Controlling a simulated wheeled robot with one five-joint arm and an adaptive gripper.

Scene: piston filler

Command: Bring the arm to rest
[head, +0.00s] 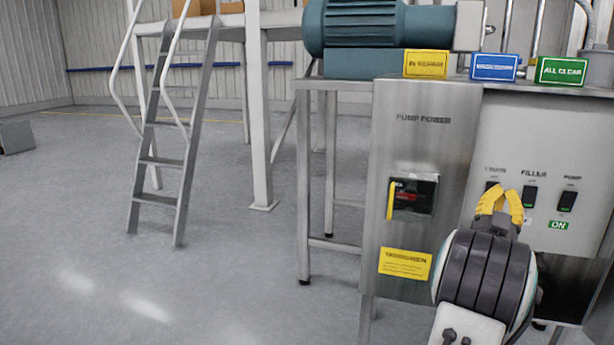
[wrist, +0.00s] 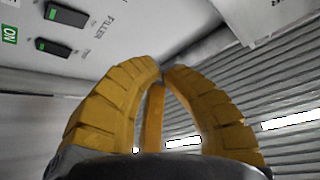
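My gripper (head: 503,192) is at the right of the head view, in front of the switch panel (head: 550,130), just below its leftmost switch. In the wrist view its yellow ribbed fingers (wrist: 162,68) curve together and their tips almost meet. A narrow yellow strip shows between them, and I see no object held. The FILLER switch (head: 530,197) and the pump switch (head: 568,201) show green at their lower ends. The leftmost switch is partly hidden behind my fingers. Two switches also show at the upper left of the wrist view (wrist: 70,16).
Left of the panel is the PUMP POWER cabinet (head: 422,140) with a yellow-handled disconnect (head: 412,195). Yellow, blue and green signs (head: 561,70) stand along the top. A teal motor (head: 360,25) sits above. A ladder (head: 170,150) stands at the left. The floor at lower left is clear.

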